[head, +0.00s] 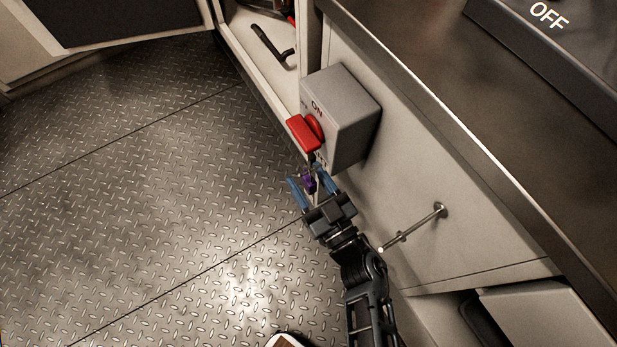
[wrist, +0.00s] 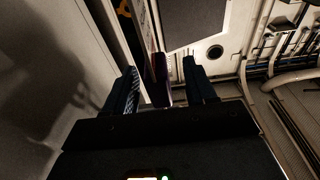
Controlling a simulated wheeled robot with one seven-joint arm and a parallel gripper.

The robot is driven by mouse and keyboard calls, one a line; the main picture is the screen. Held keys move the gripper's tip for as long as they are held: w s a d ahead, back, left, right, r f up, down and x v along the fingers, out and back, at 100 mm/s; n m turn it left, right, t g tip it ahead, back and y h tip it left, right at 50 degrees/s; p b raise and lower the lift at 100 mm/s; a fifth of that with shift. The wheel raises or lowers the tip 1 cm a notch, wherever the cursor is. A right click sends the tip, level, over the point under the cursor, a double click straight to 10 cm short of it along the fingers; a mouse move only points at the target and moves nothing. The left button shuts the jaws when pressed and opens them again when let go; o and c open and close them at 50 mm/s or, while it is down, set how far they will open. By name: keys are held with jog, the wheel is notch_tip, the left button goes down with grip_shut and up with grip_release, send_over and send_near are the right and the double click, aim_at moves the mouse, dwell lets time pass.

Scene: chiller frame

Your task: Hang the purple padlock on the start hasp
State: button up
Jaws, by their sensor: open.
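The purple padlock (head: 309,184) is small and dark, just below the red switch handle (head: 303,134) on the grey switch box (head: 342,115). My gripper (head: 305,176) is open, with one blue finger on either side of the padlock. In the wrist view the padlock (wrist: 161,76) stands between the two fingers, with a visible gap to the right finger; contact on the left is unclear. A small dark part above the padlock is where the hasp seems to be. I cannot tell whether the shackle passes through it.
A metal peg (head: 412,227) sticks out of the panel to the right of my arm. An open compartment with a black handle (head: 270,42) is at the top. A dark unit marked OFF (head: 548,16) sits on the counter (head: 440,75). The tread-plate floor (head: 130,190) at left is clear.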

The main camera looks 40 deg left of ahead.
jog(key=shift+p+v, duration=0.7)
jog(key=shift+v, duration=3.15)
jog(key=shift+d, duration=0.1)
jog(key=s+d+r+m+t+h, duration=0.3)
jog(key=s+d+r+m+h, duration=0.15)
jog(key=d, duration=0.45)
jog(key=s+d+r+m+t+h, duration=0.3)
jog(key=s+d+r+h, duration=0.25)
jog(key=d, duration=0.35)
jog(key=s+d+r+m+t+h, duration=0.3)
jog(key=s+d+r+m+h, duration=0.15)
jog(key=d, duration=0.55)
jog(key=s+d+r+h+p, duration=0.2)
jog(key=r+p, duration=0.5)
jog(key=r, duration=0.4)
jog(key=s+d+r+m+g+h+p, duration=0.1)
jog(key=s+r+p, duration=0.3)
jog(key=r+p, duration=0.4)
notch_tip(320, 180, up, 4)
jog(key=shift+d+f+g+h, duration=0.15)
jog(key=shift+d+g+h, duration=0.15)
jog(key=shift+d+h, duration=0.05)
